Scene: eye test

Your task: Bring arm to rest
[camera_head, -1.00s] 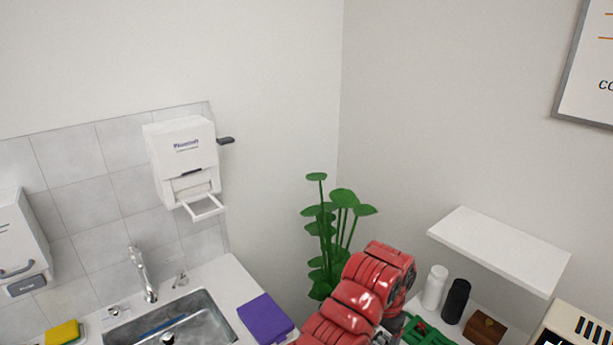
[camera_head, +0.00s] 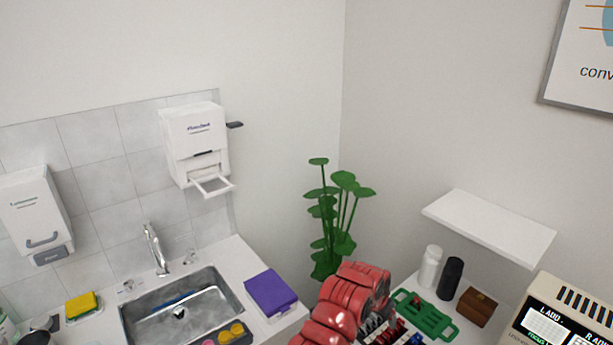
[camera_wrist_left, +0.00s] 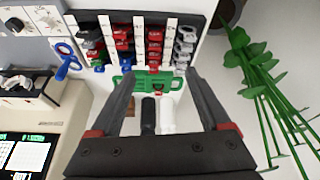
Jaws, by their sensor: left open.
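My left arm (camera_head: 345,305), with red ribbed segments, comes up from the bottom edge of the head view, in front of the plant. The jaws of my left gripper cannot be made out there. In the left wrist view my left gripper (camera_wrist_left: 160,80) shows two dark fingers spread wide apart, with nothing held between them. Beyond the fingers, a green tray (camera_wrist_left: 145,84), a black bottle (camera_wrist_left: 148,116) and a white bottle (camera_wrist_left: 167,116) show in the gap. I cannot tell how far away they are. My right gripper is not in view.
A green plant (camera_head: 335,220) stands in the corner behind the arm. A white shelf (camera_head: 490,228) juts from the wall above the bottles (camera_head: 450,279). A beige device (camera_head: 565,320) is at lower right. A sink (camera_head: 185,315) and purple box (camera_head: 270,292) are left.

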